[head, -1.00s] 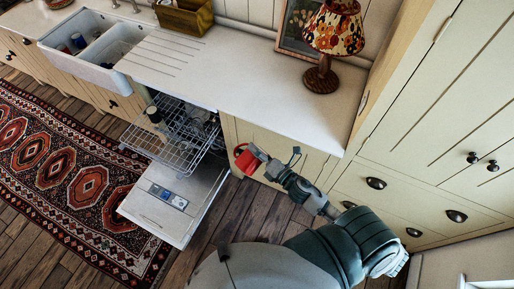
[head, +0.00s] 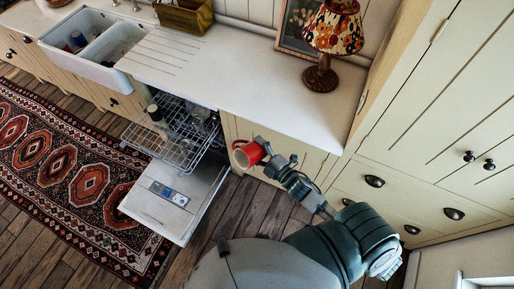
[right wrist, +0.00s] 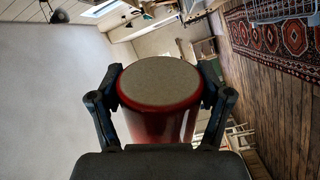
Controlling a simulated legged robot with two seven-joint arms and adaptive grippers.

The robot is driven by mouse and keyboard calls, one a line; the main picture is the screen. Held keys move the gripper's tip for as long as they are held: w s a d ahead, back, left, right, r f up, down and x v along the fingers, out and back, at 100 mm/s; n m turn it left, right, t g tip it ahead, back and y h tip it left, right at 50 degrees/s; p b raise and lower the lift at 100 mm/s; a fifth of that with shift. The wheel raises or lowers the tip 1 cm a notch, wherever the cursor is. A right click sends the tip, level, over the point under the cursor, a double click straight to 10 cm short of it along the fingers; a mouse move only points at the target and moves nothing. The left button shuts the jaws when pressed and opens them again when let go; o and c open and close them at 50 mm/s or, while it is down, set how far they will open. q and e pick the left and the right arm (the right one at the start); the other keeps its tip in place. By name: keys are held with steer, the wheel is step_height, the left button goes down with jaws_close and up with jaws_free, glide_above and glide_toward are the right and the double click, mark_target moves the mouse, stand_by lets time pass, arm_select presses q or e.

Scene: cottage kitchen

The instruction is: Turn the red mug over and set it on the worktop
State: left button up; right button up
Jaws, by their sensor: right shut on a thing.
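The red mug (head: 252,154) is in the air in front of the cream cupboard below the worktop (head: 260,95), clear of the worktop. It is tilted, and its open mouth faces the head camera's left side. My right gripper (head: 265,151) is shut on the mug from its base end. In the right wrist view, the mug's pale round base (right wrist: 160,81) faces the camera, with a finger on each side of the red wall. My left gripper is not in view.
A patterned lamp (head: 322,75) stands at the worktop's right end by a picture frame. The worktop between drainer grooves and lamp is bare. The dishwasher (head: 165,200) is open, its rack (head: 170,145) pulled out. A double sink (head: 95,45) is at the left.

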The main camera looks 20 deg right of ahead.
steer(key=m, duration=0.5)
steer(key=shift+m, duration=0.4)
steer(key=shift+m, duration=0.7)
steer(key=m, duration=0.5)
steer(key=shift+m, duration=0.8)
